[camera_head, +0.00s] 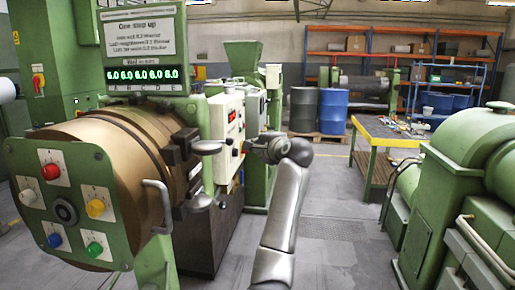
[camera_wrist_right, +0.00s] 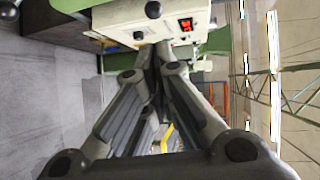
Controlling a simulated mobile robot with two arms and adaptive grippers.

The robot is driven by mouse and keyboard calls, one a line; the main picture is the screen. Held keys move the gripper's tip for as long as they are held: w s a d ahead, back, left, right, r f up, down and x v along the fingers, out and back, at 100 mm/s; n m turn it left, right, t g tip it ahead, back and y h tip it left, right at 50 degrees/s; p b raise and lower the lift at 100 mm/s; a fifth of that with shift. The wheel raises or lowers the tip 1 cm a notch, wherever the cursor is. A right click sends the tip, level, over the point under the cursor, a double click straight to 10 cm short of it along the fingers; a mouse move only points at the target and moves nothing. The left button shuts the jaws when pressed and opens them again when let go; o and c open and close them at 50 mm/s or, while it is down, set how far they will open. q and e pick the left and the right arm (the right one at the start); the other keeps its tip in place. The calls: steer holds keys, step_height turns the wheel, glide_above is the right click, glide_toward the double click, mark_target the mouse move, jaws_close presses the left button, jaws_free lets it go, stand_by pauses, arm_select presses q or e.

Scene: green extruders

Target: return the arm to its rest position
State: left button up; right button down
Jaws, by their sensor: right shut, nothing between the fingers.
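My right arm (camera_head: 285,205) rises from the bottom middle of the head view and bends at a dark joint towards the left. It ends close to a cream control box (camera_head: 226,130) with a small red display. In the right wrist view, my right gripper (camera_wrist_right: 152,62) is shut and empty, its fingertips together. The tips are in front of the control box (camera_wrist_right: 170,27), which shows its red digits and dark knobs. I cannot tell whether the tips touch the box. My left arm and gripper are not in view.
A green extruder with a brown drum (camera_head: 95,160) and coloured buttons stands left. Another green machine (camera_head: 470,180) stands right. Grey floor (camera_head: 345,235) is clear right of my arm.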

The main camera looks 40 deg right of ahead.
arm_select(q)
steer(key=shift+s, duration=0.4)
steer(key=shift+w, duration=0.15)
